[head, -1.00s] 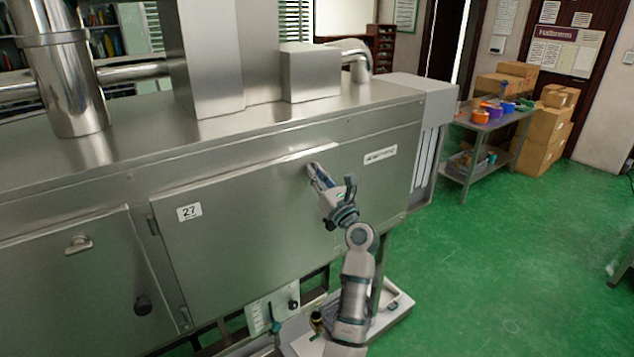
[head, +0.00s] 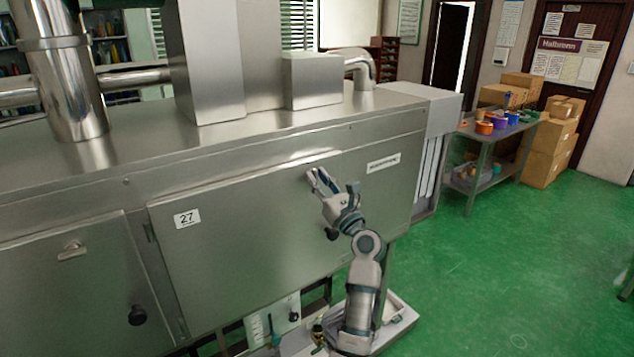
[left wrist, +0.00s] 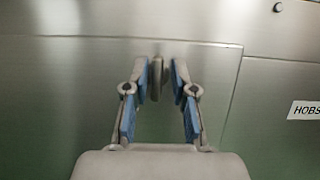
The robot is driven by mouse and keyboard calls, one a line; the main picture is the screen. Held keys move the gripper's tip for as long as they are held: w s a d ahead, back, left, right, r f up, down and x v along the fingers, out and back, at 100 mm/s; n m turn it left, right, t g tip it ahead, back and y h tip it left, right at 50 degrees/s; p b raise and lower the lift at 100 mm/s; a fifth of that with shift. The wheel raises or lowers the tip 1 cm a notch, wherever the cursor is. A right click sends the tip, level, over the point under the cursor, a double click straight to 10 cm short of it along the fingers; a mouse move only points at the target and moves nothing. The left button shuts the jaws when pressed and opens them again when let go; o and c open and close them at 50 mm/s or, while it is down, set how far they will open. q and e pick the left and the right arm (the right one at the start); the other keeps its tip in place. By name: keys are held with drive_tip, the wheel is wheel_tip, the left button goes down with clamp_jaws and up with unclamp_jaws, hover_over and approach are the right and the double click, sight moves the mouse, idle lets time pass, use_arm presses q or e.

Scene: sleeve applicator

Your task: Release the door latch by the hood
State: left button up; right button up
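The door marked 27 (head: 240,245) is a flat steel panel on the long hood-like machine and sits flush in its front. Its latch, a small metal handle (left wrist: 156,78), is near the door's upper right corner. My left gripper (head: 317,177) is at this latch; in the left wrist view the gripper (left wrist: 160,68) has its two blue-padded fingers apart, with the upright latch between their tips. My right gripper is not in view.
A dark knob (head: 331,234) sits lower on the door, beside my left arm. A neighbouring door (head: 70,295) has its own latch (head: 73,250). A white tray (head: 400,318) lies low under the machine. A cart with tape rolls (head: 490,128) stands right; green floor (head: 510,260) is clear.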

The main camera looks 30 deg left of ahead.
use_arm(q)
drive_tip(key=shift+d+f, duration=0.15)
drive_tip(key=shift+d, duration=0.05)
drive_tip(key=v, duration=1.2)
drive_tip(key=shift+w, duration=0.15)
